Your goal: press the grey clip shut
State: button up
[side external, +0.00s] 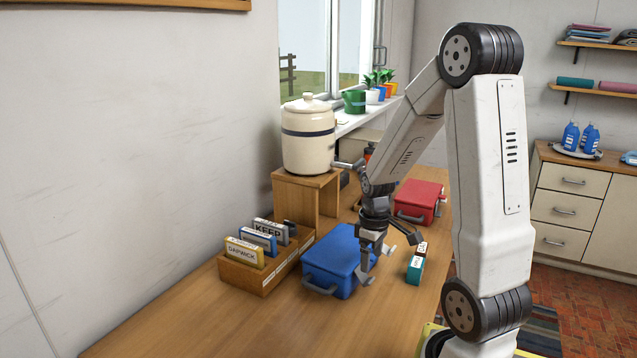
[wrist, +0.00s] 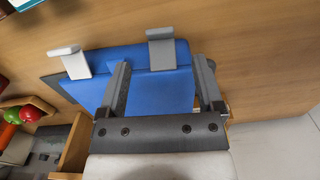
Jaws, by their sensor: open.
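The blue tub (side external: 330,258) with its lid on stands on the wooden table. In the wrist view, its blue top (wrist: 150,95) lies below my gripper. The grey clip (wrist: 160,50) is at the tub's far edge in that view and looks raised, standing out from the lid. A paler, whitish clip (wrist: 68,60) on the same edge also looks raised. My gripper (wrist: 163,66) is open and empty, with its two fingers above the lid and the grey clip just beyond, between their tips. In the side view, my gripper (side external: 388,240) is low over the tub's right side; contact cannot be told.
A red tub (side external: 420,198) stands behind. A small teal box (side external: 415,270) is close on the right. A wooden organizer (side external: 243,278) with upright boxes is on the left. A cream crock (side external: 308,145) stands on a wooden stand (side external: 296,182). The table's front left is clear.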

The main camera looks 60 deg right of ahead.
aim_at(370, 280)
jog(key=shift+f, duration=3.05)
grip_shut()
